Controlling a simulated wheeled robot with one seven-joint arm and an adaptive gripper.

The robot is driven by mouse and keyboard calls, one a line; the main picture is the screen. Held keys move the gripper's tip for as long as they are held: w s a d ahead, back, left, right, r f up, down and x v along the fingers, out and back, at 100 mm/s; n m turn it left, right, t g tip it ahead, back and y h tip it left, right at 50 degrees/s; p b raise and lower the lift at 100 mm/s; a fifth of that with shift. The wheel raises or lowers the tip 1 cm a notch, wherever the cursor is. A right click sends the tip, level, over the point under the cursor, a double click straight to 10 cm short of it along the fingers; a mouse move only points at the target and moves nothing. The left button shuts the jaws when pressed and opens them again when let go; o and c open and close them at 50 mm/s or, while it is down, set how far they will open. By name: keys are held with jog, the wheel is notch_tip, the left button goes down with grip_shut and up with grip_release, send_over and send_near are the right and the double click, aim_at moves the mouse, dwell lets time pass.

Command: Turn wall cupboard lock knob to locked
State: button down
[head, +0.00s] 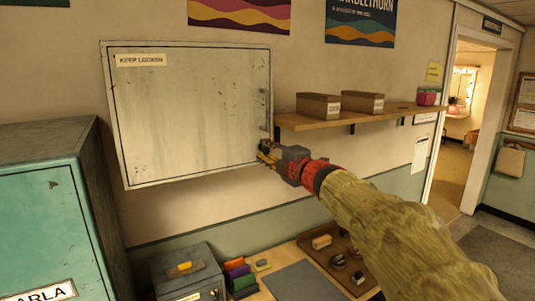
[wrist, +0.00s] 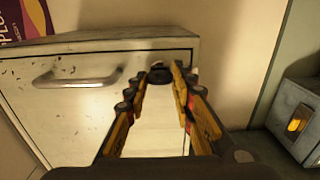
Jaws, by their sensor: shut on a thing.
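The white wall cupboard (head: 190,115) hangs on the wall with its door closed and a KEEP LOCKED label (head: 140,60) at its upper left. My gripper (head: 264,152) is at the cupboard's lower right corner. In the wrist view the cupboard front (wrist: 40,105) fills the left, with a bar handle (wrist: 75,78) on it. There, a dark round lock knob (wrist: 160,74) sits between the fingertips of my gripper (wrist: 160,78), which is shut on it. The knob's pointer and any lock marks cannot be made out. In the head view the fingers mostly hide the knob.
A wooden shelf (head: 310,121) with boxes is right of the cupboard, close above my arm. Below are a small grey box (head: 208,281) with a yellow knob (head: 184,267), coloured books (head: 238,275) and a brown tray (head: 313,262). A teal locker (head: 45,215) stands at left.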

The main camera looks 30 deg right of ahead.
dwell(0.3)
jog(key=c, duration=1.5)
grip_release()
jog(key=shift+s, duration=0.1)
jog(key=s, duration=1.1)
jog(key=shift+s+d, duration=0.15)
jog(key=shift+s, duration=0.25)
jog(key=shift+d+f, duration=0.1)
